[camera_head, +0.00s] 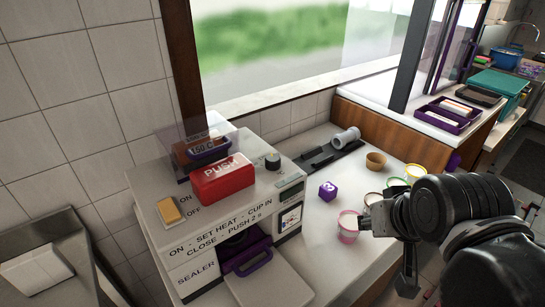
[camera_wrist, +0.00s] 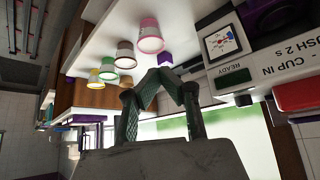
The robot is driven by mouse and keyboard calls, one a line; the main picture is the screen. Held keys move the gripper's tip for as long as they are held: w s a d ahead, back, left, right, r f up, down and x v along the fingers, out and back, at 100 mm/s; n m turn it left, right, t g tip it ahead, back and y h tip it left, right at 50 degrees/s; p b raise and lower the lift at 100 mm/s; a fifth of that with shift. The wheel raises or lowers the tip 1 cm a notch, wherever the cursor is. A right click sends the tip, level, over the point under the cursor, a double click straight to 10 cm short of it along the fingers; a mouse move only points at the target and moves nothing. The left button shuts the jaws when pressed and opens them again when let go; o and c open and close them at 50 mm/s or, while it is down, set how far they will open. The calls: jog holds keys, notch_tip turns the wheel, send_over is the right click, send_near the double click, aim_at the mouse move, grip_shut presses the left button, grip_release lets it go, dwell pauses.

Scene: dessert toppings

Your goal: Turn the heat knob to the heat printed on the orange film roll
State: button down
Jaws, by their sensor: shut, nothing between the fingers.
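The sealer (camera_head: 165,240) stands at the left of the counter, with lettering on its front. The heat knob (camera_head: 272,161) is a small dark knob on its top, right of the red PUSH block (camera_head: 222,182). An orange-brown film roll (camera_head: 184,156) sits under a clear cover at the back; its label looks like "150 C", small and partly blurred. My gripper (camera_head: 366,222) is right of the sealer, apart from the knob, near a pink cup (camera_head: 348,228). In the wrist view my gripper (camera_wrist: 166,76) has its fingertips together, empty.
A yellow switch (camera_head: 170,211) marked ON and OFF is on the sealer. A purple-handled drawer (camera_head: 262,272) sticks out in front. A purple cube (camera_head: 327,191), several cups and a grey cylinder (camera_head: 345,138) stand on the counter. The READY display (camera_wrist: 233,78) shows in the wrist view.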

jog(key=c, duration=2.5)
grip_release()
jog(key=shift+o, duration=1.4)
jog(key=shift+r, duration=0.1)
jog(key=o, duration=0.8)
jog(key=shift+m+g, duration=0.4)
jog(key=shift+g, duration=0.1)
jog(key=w+r, duration=0.1)
jog(key=a+r, duration=0.1)
jog(key=w+r+p, duration=0.1)
jog(key=shift+w+a+r, duration=0.3)
jog(key=shift+a, duration=0.05)
jog(key=shift+o, duration=0.5)
jog(key=w+a+r+m+g+p, duration=0.2)
jog(key=w+a+r, duration=0.2)
jog(key=w+r, duration=0.2)
jog(key=shift+a+r+y, duration=0.2)
jog(key=shift+a+y, duration=0.1)
jog(key=shift+a, duration=0.05)
notch_tip(320, 180, up, 5)
jog(key=m+g+p, duration=0.4)
send_over(273, 157)
notch_tip(273, 157, down, 13)
jog(key=shift+r+p, duration=0.1)
jog(key=shift+p, duration=0.25)
jog(key=c, duration=1.1)
